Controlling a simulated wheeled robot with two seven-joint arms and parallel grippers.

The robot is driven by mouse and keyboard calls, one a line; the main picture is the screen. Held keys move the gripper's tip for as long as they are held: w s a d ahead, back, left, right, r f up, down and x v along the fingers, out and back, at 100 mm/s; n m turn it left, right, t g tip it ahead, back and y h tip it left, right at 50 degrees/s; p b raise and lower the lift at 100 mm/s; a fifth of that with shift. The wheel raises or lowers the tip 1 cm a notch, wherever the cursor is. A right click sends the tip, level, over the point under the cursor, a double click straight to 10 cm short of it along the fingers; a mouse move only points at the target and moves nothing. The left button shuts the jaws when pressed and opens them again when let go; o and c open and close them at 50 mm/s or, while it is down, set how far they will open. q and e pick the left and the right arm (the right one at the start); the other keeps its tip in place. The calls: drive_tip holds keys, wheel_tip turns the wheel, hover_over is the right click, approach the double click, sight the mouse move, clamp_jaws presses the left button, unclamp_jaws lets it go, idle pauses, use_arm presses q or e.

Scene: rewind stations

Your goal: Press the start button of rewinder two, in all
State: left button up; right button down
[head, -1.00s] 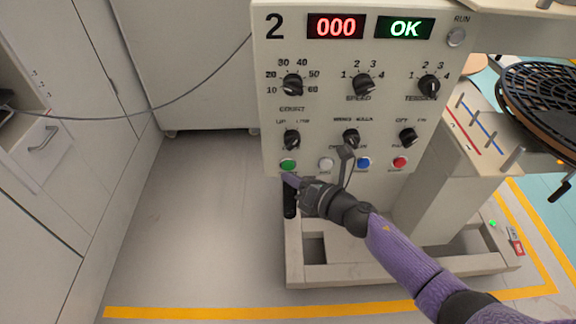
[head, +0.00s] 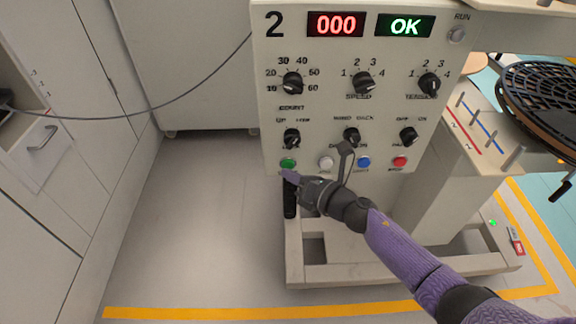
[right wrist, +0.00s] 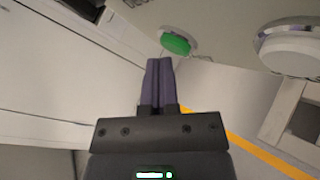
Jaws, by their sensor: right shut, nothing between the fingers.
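The panel of rewinder two (head: 330,100) faces me in the head view, marked 2, with displays reading 000 and OK. The green button (head: 288,163) is at the left end of its bottom row; it also shows in the right wrist view (right wrist: 177,43). My right gripper (head: 287,176) is shut and empty, its purple fingertips just below the green button. In the right wrist view the fingertips (right wrist: 160,62) point toward the button, close beside it; I cannot tell whether they touch. My left gripper is out of view.
White (head: 326,163), blue (head: 364,162) and red (head: 400,162) buttons continue the row to the right. Black knobs sit above, and the RUN lamp (head: 457,35) is unlit. A dark reel (head: 545,100) stands at the right. Floor at the left is clear.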

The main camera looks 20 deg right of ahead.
drive_tip(key=shift+w+d+r, duration=0.3)
drive_tip(key=shift+d+r, duration=0.15)
drive_tip(key=shift+r, duration=0.1)
idle(1.0)
drive_tip(key=shift+s+a, duration=0.1)
drive_tip(key=shift+a, duration=0.25)
drive_tip(key=s, duration=0.1)
drive_tip(key=s+a+p, duration=0.1)
drive_tip(key=s, duration=0.1)
drive_tip(key=s+f, duration=0.1)
drive_tip(key=shift+s+a, duration=0.2)
drive_tip(key=shift+s, duration=0.1)
idle(0.3)
